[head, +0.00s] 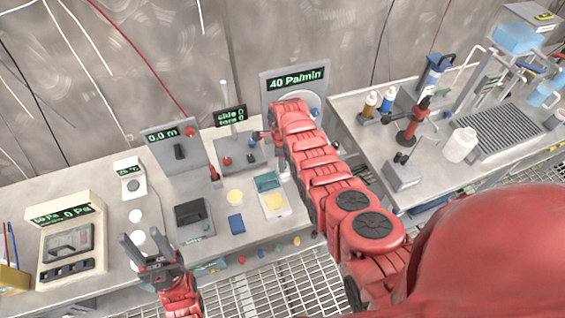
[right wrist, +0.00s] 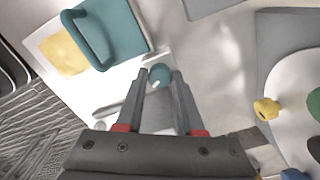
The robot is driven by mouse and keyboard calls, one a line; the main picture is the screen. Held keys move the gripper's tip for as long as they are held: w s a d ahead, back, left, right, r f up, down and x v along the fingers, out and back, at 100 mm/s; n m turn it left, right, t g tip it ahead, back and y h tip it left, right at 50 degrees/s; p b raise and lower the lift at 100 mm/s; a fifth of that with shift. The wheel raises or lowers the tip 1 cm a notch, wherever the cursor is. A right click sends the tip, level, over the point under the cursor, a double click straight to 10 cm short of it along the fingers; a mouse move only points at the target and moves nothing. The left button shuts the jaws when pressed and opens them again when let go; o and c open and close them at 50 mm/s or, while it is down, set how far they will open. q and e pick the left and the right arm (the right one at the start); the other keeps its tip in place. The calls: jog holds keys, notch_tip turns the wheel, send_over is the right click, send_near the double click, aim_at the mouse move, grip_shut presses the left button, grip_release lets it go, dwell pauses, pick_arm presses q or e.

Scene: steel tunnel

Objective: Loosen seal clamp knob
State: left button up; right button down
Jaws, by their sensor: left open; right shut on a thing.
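A small teal knob (right wrist: 160,76) sits between the fingertips of my right gripper (right wrist: 161,84) in the right wrist view, and the fingers are shut on it. Beside it is a white device (right wrist: 55,22) with a teal lid and handle (right wrist: 128,28) and a yellow pad. The head view also shows the teal lid (head: 266,181), just left of my right arm. My left gripper (head: 146,243) is open and empty over the bench's front edge, at lower left.
The grey bench (head: 100,205) carries a 0.0 m panel (head: 160,150), a Pa meter box (head: 68,235) and a dark tool block (head: 192,212). A 40 Pa/min panel (head: 272,90) stands behind my right arm. A side bench holds bottles and a grille (head: 498,130).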

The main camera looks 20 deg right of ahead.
jog(key=n, duration=0.1)
jog(key=n+b, duration=0.1)
jog(key=shift+f+n+b, duration=0.2)
jog(key=shift+n+b, duration=0.1)
jog(key=n+b, duration=0.3)
jog(key=n, duration=0.1)
jog(key=shift+n+b, duration=0.3)
jog(key=shift+b, duration=0.1)
jog(key=n+b, duration=0.3)
jog(key=shift+f+n, duration=0.1)
jog(key=shift+n, duration=0.2)
jog(key=n+b, duration=0.3)
jog(key=shift+n, duration=0.3)
jog(key=n, duration=0.2)
jog(key=shift+r+n+b, duration=0.25)
jog(key=shift+n+b, duration=0.05)
jog(key=shift+n, duration=0.1)
jog(key=n, duration=0.9)
jog(key=shift+n, duration=2)
